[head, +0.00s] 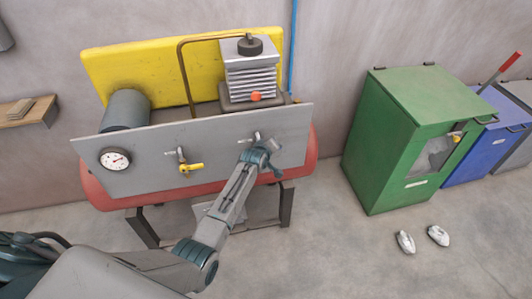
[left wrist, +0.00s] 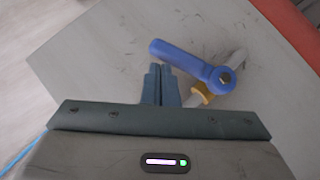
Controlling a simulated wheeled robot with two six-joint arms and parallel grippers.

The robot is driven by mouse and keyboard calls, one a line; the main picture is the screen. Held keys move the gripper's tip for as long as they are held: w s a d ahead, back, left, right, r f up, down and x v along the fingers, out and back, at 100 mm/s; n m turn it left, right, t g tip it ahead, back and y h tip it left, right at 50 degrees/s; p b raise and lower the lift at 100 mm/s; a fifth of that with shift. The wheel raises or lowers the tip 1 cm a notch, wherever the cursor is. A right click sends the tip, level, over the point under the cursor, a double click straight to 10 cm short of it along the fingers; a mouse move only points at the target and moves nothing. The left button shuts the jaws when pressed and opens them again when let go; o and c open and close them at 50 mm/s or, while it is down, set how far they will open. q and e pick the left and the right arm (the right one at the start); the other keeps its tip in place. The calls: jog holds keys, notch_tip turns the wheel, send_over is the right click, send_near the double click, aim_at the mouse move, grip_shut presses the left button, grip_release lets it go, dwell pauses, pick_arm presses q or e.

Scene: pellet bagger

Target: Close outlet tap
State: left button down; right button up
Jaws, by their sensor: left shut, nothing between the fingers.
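A blue-handled tap (left wrist: 188,62) with a brass-coloured body (left wrist: 204,93) and a pale bent pipe shows in the left wrist view, on the grey panel (head: 225,150). Its lever slants across the upper middle of that view. My left gripper (left wrist: 160,72) is shut and empty, its fingertips just beside the lever's free half. I cannot tell whether they touch it. In the head view my left gripper (head: 268,152) is at the panel's right part and largely hides this tap. A yellow-handled tap (head: 191,168) sits further left on the panel. No label shows which is the outlet. My right gripper is not in view.
A round gauge (head: 115,159) is at the panel's left end. Behind the panel are a grey motor (head: 126,110), a finned block (head: 250,75) and a yellow board (head: 140,65). A red tank (head: 100,196) lies below.

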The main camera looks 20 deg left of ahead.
pick_arm(q)
jog(key=shift+w+d+f+b, duration=0.25)
jog(key=shift+d+f+b, duration=0.1)
jog(key=shift+f, duration=0.15)
jog(key=shift+w+d+f+b, duration=0.25)
jog(key=shift+d+f+b, duration=0.1)
jog(key=shift+f, duration=0.15)
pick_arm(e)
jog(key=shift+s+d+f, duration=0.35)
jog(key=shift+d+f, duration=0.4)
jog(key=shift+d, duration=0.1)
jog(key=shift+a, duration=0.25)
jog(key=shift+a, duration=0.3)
